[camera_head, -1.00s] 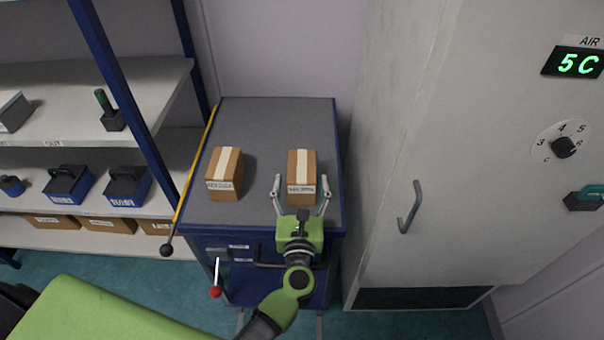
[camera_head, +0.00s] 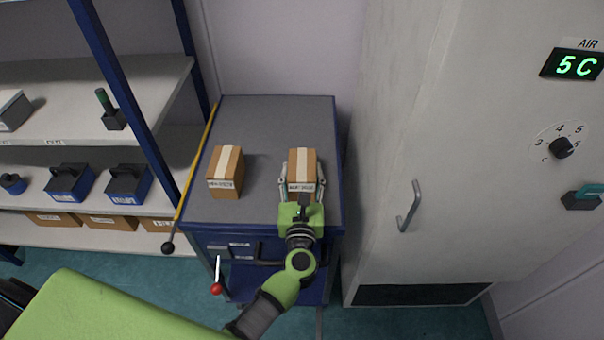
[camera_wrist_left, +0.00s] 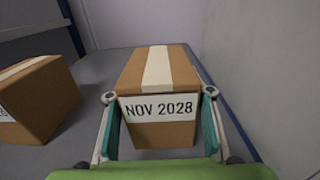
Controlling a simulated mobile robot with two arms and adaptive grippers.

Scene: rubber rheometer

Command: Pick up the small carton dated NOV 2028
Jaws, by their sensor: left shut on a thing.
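The small carton dated NOV 2028 (camera_head: 302,167) is brown with a pale tape strip and stands on the right part of the grey cabinet top. Its label reads clearly in the left wrist view (camera_wrist_left: 158,107). My left gripper (camera_head: 302,186) is shut on this carton, one finger on each side of it; the fingers also show in the left wrist view (camera_wrist_left: 160,125). The carton appears to rest on the top. A second, similar carton (camera_head: 226,171) stands to the left, apart from the gripper; its label is too small to read. My right gripper is not in view.
The blue cabinet (camera_head: 265,130) has a grey top with free room behind the cartons. A yellow rod (camera_head: 196,160) runs along its left edge. A tall pale cabinet (camera_head: 410,120) stands close on the right. Shelves (camera_head: 110,80) with blue tools are on the left.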

